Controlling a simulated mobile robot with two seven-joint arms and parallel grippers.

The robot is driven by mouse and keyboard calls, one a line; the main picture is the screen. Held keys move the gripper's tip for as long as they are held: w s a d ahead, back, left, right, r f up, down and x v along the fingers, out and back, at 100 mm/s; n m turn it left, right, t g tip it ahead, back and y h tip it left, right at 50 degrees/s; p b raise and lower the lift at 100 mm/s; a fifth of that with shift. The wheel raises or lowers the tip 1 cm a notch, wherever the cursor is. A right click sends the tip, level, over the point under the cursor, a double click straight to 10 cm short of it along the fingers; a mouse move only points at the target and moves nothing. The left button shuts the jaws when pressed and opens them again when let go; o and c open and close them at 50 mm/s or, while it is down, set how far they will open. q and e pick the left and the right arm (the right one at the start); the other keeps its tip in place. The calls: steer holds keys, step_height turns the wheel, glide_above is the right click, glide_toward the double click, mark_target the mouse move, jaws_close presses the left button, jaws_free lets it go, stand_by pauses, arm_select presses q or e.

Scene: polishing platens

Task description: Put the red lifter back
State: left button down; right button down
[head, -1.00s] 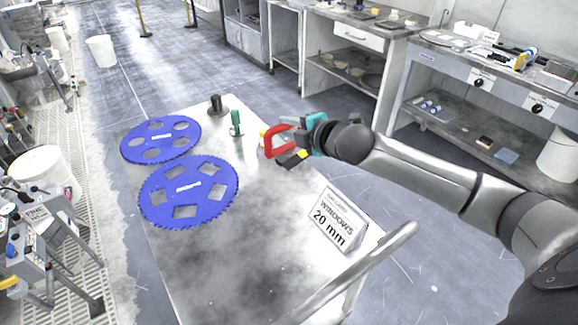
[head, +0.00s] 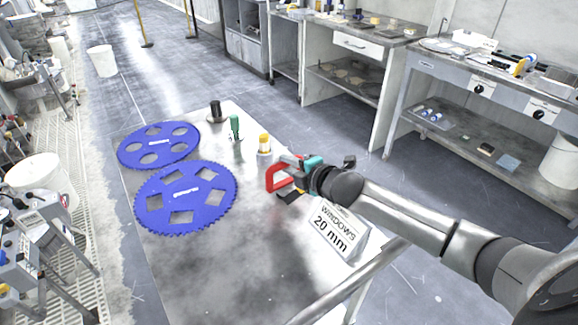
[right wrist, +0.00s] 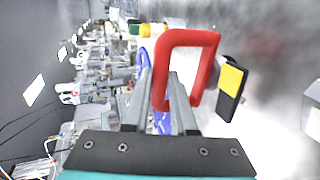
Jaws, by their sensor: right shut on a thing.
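The red lifter (head: 276,178) shows as a red loop handle in the head view, over the right edge of the metal table. My right gripper (head: 294,170) is shut on it. In the right wrist view, the red loop (right wrist: 210,62) lies across the two fingers of the gripper (right wrist: 172,95). A black and yellow block (right wrist: 231,88) sits right beside the loop; I cannot tell whether it is joined to it. The underside of the lifter is hidden, so any gap to the table is unclear. My left gripper is out of view.
The table (head: 215,275) carries two blue toothed discs (head: 160,146) (head: 212,172), a black knob (head: 216,111), a green-handled tool (head: 235,127) and a yellow-topped white piece (head: 264,144). A "WINDOWS 20 mm" sign (head: 335,230) stands close below my right arm. The table's front is bare.

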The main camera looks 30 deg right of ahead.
steer(key=shift+w+r, duration=0.1)
steer(key=shift+r, duration=0.1)
steer(key=c, duration=1.1)
jaws_free()
steer(key=shift+f, duration=0.3)
steer(key=shift+c, duration=0.2)
steer(key=o, duration=0.4)
steer(key=shift+r, duration=0.1)
steer(key=shift+s+r, duration=0.1)
steer(key=shift+s, duration=0.15)
steer(key=p+v, duration=0.2)
steer(key=v, duration=0.9)
steer(key=shift+s+r+p, duration=0.15)
steer(key=shift+s+p, duration=0.15)
steer(key=shift+s, duration=0.05)
